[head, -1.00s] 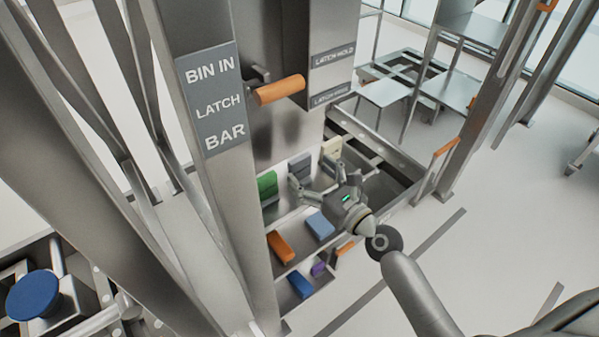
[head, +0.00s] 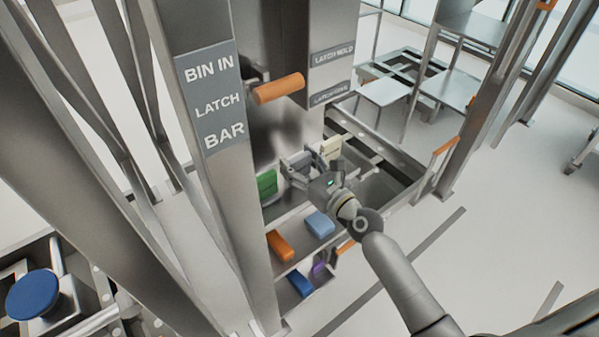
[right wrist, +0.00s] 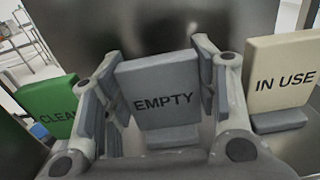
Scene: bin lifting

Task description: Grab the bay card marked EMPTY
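The grey card marked EMPTY (right wrist: 160,98) stands upright in the middle of the right wrist view. My right gripper (right wrist: 158,88) is open, with one finger on each side of the card; a narrow gap shows at the left, and contact at the right cannot be told. In the head view my right gripper (head: 304,166) reaches the upper shelf and partly hides the grey card (head: 298,180). A green card (right wrist: 52,108), its word partly hidden, stands to the left. A cream card marked IN USE (right wrist: 284,75) stands to the right. My left gripper is not in view.
Orange (head: 280,245) and light blue (head: 320,224) blocks lie on the shelf below, with dark blue and purple ones lower down. A steel post marked BIN IN LATCH BAR (head: 212,95) rises left of the shelves. An orange handle (head: 279,88) juts out above.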

